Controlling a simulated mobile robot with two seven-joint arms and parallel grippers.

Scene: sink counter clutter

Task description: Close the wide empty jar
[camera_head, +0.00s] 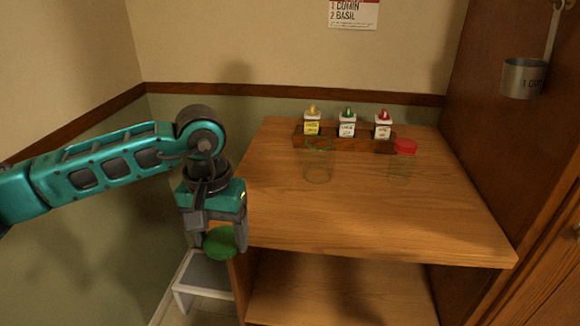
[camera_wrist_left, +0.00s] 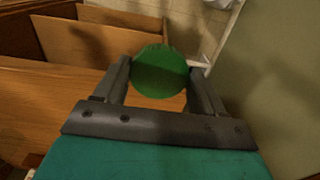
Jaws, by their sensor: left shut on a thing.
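The wide clear jar (camera_head: 318,164) stands open and upright on the wooden counter, left of its middle. My left gripper (camera_head: 221,238) is shut on a round green lid (camera_head: 219,243), left of the counter's front left corner and apart from the jar. The green lid also shows between the fingers in the left wrist view (camera_wrist_left: 160,72). A narrower clear jar (camera_head: 400,170) with a red lid (camera_head: 405,146) on top stands to the right. My right gripper is not in view.
A wooden rack (camera_head: 362,145) with several small labelled bottles stands at the back of the counter (camera_head: 400,225). A metal measuring cup (camera_head: 523,78) hangs on the right cabinet side. A white stool (camera_head: 204,273) stands on the floor at the left. The counter's front is clear.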

